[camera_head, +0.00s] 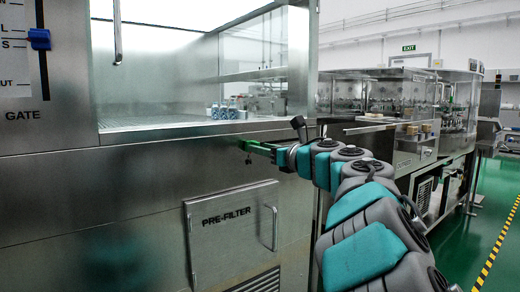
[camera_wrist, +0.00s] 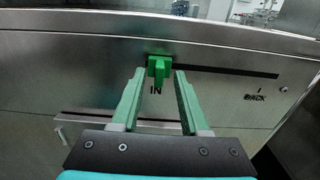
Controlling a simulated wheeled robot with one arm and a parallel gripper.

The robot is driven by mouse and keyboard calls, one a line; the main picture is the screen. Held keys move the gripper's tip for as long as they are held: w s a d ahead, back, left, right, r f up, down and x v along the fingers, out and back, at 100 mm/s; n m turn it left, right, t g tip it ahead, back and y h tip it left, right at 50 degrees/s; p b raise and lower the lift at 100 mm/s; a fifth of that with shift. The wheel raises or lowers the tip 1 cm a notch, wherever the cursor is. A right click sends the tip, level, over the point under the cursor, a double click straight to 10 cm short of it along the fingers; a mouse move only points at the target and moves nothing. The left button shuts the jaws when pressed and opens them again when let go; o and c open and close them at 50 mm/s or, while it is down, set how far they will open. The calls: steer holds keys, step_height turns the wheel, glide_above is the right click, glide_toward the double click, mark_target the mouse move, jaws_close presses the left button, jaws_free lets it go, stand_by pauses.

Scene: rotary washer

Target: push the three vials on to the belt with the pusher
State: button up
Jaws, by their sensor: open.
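Small clear vials with blue parts (camera_head: 228,113) stand in a group on the floor of the lit chamber, near its front right. A green handle (camera_wrist: 158,67) sits at the "IN" end of a dark horizontal slot in the steel front; the slot runs right to "BACK". My gripper (camera_wrist: 158,84) has its two green fingers apart, one on each side of the handle, with a gap to each. In the head view my gripper (camera_head: 256,147) is at the steel front, just below the chamber sill. The pusher's working part inside the chamber cannot be made out.
A "PRE-FILTER" door (camera_head: 232,230) with a protruding handle is below my gripper. A gate panel with a blue slider (camera_head: 39,39) is at the far left. Another machine (camera_head: 410,130) stands to the right, beside open green floor.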

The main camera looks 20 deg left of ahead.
steer(key=v, duration=0.6)
steer(key=shift+s+d, duration=0.1)
steer(key=shift+d, duration=0.05)
